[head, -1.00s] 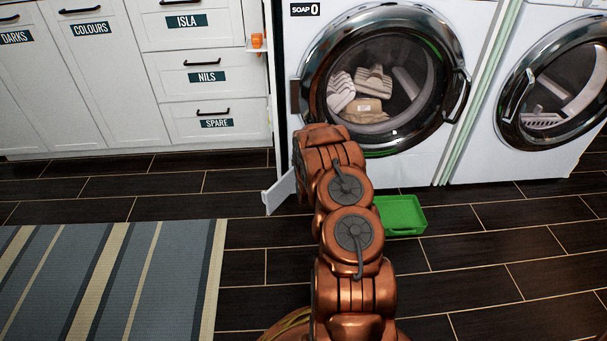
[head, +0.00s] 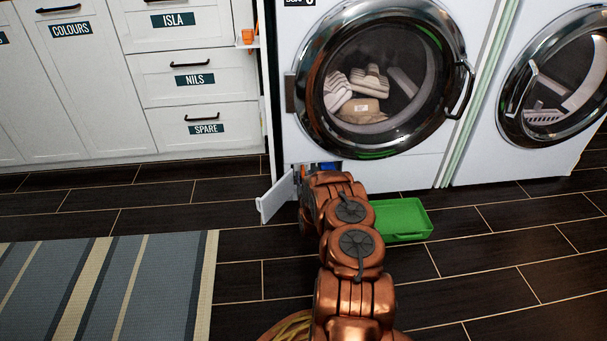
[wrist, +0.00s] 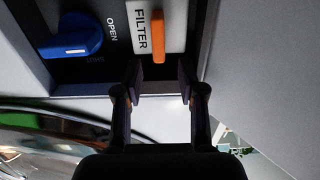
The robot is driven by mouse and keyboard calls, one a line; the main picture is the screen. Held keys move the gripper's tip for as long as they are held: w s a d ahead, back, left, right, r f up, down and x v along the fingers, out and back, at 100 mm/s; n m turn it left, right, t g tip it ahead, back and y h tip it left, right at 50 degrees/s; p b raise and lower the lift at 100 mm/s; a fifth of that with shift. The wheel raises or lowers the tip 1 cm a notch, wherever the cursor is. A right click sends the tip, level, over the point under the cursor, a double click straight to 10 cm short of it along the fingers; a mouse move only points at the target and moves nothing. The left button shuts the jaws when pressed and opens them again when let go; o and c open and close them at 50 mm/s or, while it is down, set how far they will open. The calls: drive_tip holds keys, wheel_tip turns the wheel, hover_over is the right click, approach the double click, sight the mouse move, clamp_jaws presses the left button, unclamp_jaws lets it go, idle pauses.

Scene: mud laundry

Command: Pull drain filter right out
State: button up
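The drain filter shows in the wrist view as an orange tab (wrist: 158,32) beside a white FILTER label (wrist: 141,30). It sits in a dark recess low on the washer. My gripper (wrist: 161,82) is open and empty, its two fingers just short of the tab and roughly either side of its line. No contact shows. A blue knob (wrist: 76,36) marked OPEN is left of the label. In the head view the recess shows a blue part (head: 328,166), and my arm hides the filter and my gripper.
The white flap (head: 277,198) stands open left of the recess. A green tray (head: 403,220) lies on the floor just right of my arm. The washer door (head: 383,80) is shut. A striped rug (head: 110,290) lies left. Floor is clear at right.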

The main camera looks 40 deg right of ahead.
sight(303, 171)
drive_tip(key=shift+b+x, duration=0.75)
drive_tip(key=shift+x, duration=1.25)
drive_tip(key=shift+c, duration=0.3)
clamp_jaws()
